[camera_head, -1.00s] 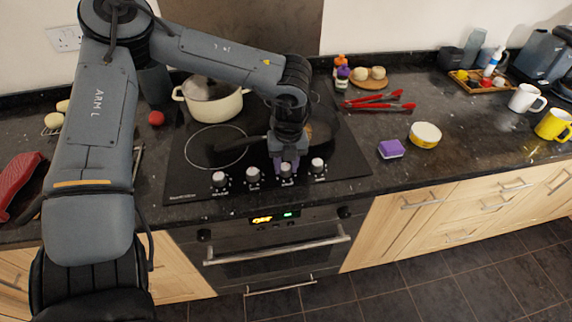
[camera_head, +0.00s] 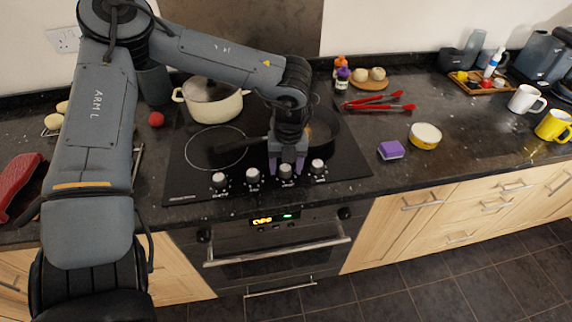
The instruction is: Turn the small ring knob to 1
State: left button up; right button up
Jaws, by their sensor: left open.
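Several silver knobs stand in a row along the front of the black hob (camera_head: 345,174). From the left they are the first knob (camera_head: 220,180), the second knob (camera_head: 253,176), the third knob (camera_head: 286,171) and the far-right knob (camera_head: 318,167). The printed labels are too small to read, so I cannot tell which is the small ring knob or any setting. My left gripper (camera_head: 286,170) points down, open, with its purple fingertips on either side of the third knob. I cannot tell whether they touch it. My right gripper is not in view.
A frying pan (camera_head: 322,130) lies behind my gripper, its handle pointing left. A cream pot (camera_head: 212,101) stands at the back left of the hob. A purple sponge (camera_head: 391,150), a round yellow tub (camera_head: 425,135) and red tongs (camera_head: 380,102) lie to the right. The oven (camera_head: 270,245) is below.

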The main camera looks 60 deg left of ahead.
aim_at(288, 167)
pick_arm(q)
notch_tip(288, 167, up, 11)
jog(key=shift+w, duration=0.25)
dwell(0.4)
jog(key=shift+d+f, duration=0.1)
